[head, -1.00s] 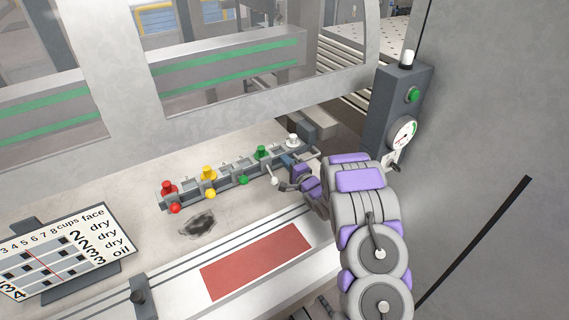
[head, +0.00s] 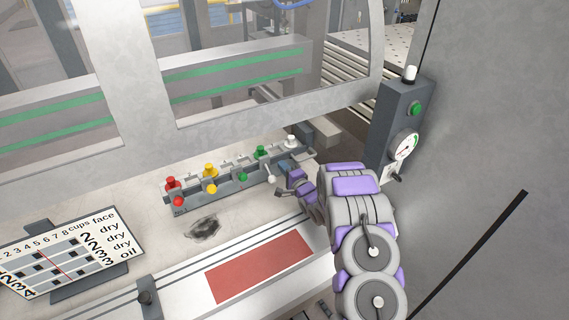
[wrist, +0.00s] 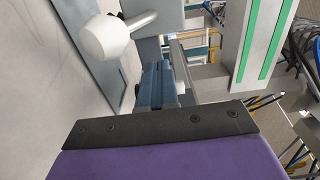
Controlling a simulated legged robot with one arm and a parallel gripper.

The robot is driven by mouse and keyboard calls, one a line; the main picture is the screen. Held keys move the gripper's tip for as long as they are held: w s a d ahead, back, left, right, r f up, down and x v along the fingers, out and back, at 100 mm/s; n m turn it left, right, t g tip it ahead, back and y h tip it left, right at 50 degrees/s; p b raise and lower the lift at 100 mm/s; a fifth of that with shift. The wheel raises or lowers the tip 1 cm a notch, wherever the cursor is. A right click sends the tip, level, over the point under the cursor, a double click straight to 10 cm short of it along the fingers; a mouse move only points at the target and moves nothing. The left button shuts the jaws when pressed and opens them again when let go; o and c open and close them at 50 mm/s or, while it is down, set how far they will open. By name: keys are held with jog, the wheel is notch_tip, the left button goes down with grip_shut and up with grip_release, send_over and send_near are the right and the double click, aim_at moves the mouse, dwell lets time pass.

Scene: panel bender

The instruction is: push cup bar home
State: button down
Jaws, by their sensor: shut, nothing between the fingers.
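The cup bar (head: 226,191) is a grey rail in the head view, lying slantwise on the pale bed. It carries red (head: 171,183), yellow (head: 210,170), green (head: 260,152) and white (head: 291,141) cups along its top. Round-ended knobs stick out along its front, matching in colour. My gripper (head: 284,190) is shut and empty, at the front of the bar's right end, close to the white knob (head: 270,173). I cannot tell whether it touches the bar. In the wrist view, a white round knob (wrist: 102,38) stands close beyond the dark finger edge (wrist: 160,123).
A red plate (head: 260,267) lies in front. A printed chart (head: 62,250) stands at left. A dark stain (head: 203,229) marks the bed before the bar.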

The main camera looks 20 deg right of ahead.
jog(key=s+d, duration=0.2)
jog(key=s, duration=0.9)
jog(key=shift+s+p, duration=0.2)
jog(key=shift+p, duration=0.15)
